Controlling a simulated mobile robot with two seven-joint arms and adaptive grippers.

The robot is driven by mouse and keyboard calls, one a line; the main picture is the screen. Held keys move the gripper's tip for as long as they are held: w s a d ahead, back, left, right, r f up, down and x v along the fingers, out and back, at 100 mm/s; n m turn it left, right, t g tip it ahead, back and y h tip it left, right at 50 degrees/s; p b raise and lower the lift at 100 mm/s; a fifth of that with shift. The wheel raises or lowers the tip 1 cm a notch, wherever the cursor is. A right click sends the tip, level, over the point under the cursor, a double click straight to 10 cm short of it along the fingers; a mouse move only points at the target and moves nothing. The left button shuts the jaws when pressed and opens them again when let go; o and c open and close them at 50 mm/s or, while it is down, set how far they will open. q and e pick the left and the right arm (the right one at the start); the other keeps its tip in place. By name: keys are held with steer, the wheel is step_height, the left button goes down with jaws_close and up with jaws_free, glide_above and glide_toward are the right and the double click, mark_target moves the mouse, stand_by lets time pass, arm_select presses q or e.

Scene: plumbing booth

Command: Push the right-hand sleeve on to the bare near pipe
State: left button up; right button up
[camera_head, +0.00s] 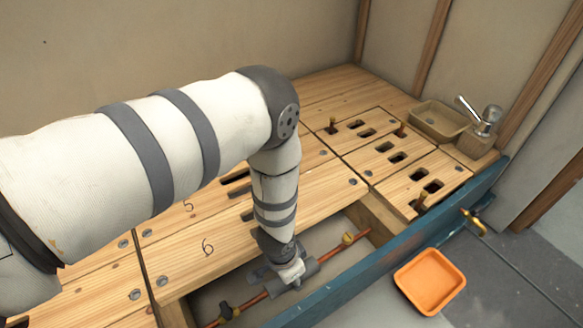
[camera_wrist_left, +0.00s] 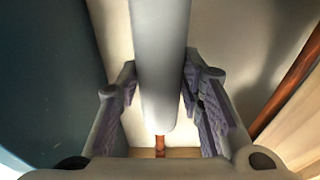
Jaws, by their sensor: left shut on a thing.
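My left gripper (camera_head: 288,274) reaches down into the open floor recess beside the blue beam. In the left wrist view, a smooth pale grey sleeve (camera_wrist_left: 160,65) lies between its two ridged finger pads, and the gripper is shut on it. A short length of copper pipe (camera_wrist_left: 160,146) shows in line with the sleeve's lower end; I cannot tell whether it is inside the sleeve. In the head view, a copper pipe (camera_head: 331,250) runs along the recess, partly hidden by the gripper. My right gripper is not in view.
The blue beam (camera_head: 390,248) borders the recess on the near side, and floor boards (camera_head: 290,205) border the far side. Another copper pipe (camera_wrist_left: 292,82) shows at the wrist view's right. An orange tray (camera_head: 430,281) sits on the grey floor outside the beam.

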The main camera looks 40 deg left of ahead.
arm_select(q)
steer(key=shift+f, duration=0.2)
stand_by(0.5)
steer(key=o, duration=0.8)
